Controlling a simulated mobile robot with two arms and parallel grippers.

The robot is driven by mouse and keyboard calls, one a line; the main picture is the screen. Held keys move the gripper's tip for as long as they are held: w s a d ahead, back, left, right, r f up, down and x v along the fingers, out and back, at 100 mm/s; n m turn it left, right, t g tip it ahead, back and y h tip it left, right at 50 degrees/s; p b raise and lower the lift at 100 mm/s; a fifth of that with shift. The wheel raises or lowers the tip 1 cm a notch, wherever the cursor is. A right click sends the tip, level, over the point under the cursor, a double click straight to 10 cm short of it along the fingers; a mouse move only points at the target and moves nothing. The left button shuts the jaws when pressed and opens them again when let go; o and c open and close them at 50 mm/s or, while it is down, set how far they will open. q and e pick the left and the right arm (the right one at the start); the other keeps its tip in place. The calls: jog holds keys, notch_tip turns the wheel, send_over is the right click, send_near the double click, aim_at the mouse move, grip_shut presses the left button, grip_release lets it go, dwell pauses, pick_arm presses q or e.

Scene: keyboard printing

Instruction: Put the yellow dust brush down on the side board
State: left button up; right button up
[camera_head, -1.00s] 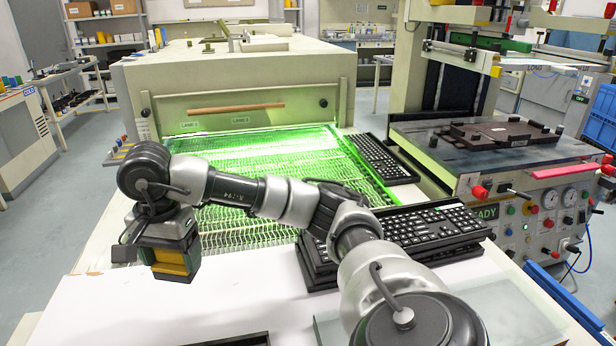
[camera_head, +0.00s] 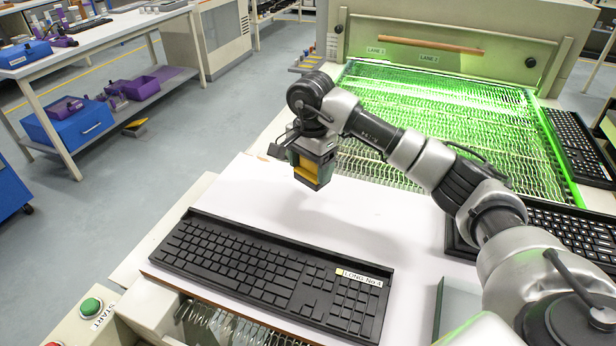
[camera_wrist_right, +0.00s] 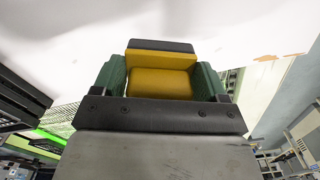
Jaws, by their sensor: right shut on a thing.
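My right gripper (camera_head: 315,158) is shut on the yellow dust brush (camera_head: 306,168) and holds it above the white board (camera_head: 243,196). In the right wrist view the yellow brush (camera_wrist_right: 160,82) sits between the green fingers of the gripper (camera_wrist_right: 162,78), with a dark strip along its far edge. I cannot tell the exact height of the brush over the board. My left gripper is not in view.
A black keyboard (camera_head: 265,270) in a dark tray lies on the near part of the board. The green-lit conveyor mesh (camera_head: 430,120) is behind the arm. More keyboards are at right. Clear white surface lies left of and below the brush.

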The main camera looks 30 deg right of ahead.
aim_at(307, 172)
jog(key=shift+w+a+f, duration=0.2)
jog(key=shift+w+f, duration=0.2)
jog(key=shift+w, duration=0.15)
jog(key=shift+f, duration=1.95)
jog(key=shift+f, duration=0.15)
jog(key=o, duration=1)
notch_tip(307, 172, up, 12)
jog(key=shift+r, duration=0.2)
